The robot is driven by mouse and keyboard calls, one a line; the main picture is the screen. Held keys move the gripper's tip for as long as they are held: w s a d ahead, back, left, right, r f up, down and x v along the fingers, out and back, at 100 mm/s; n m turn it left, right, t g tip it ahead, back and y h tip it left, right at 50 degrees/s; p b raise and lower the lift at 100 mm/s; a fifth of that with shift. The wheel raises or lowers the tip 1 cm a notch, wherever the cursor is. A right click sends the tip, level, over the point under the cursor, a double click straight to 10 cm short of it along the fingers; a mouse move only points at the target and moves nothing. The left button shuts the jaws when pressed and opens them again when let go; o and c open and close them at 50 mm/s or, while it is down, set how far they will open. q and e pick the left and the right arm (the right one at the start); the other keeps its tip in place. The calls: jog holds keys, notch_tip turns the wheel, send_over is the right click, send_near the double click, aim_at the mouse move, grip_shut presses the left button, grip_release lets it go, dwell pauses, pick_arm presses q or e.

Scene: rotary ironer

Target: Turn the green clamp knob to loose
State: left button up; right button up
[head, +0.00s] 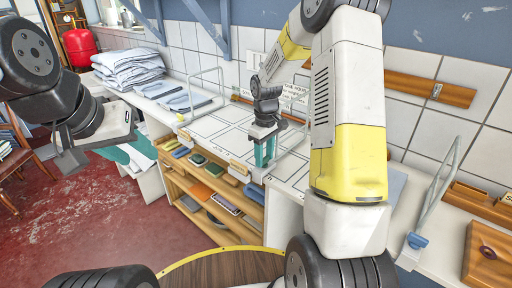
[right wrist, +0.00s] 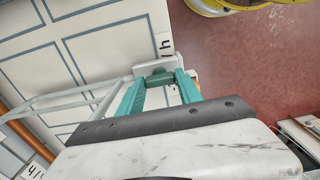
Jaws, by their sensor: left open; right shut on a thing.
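The green clamp knob (right wrist: 158,78) shows in the right wrist view, between the tips of my right gripper's teal fingers (right wrist: 160,90). It sits on a pale mount at the edge of the white panelled top. In the head view my right gripper (head: 264,154) points down at the front edge of that top, and its fingers largely hide the knob. My right gripper is shut on the knob. My left gripper (head: 70,158) hangs at the left, open, away from the knob and the top. I cannot make out the knob's turn position.
The white top (head: 215,128) has wire rails at its ends. Folded cloths (head: 130,66) are stacked on the counter at the back left. A wooden shelf (head: 215,183) with several coloured items stands below. A red tank (head: 78,46) is far left. The red floor at left is largely clear.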

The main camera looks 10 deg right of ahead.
aim_at(264, 158)
jog(key=o, duration=1.4)
jog(key=shift+r, duration=0.1)
notch_tip(264, 158, up, 8)
jog(key=shift+f, duration=0.25)
jog(key=shift+r, duration=0.1)
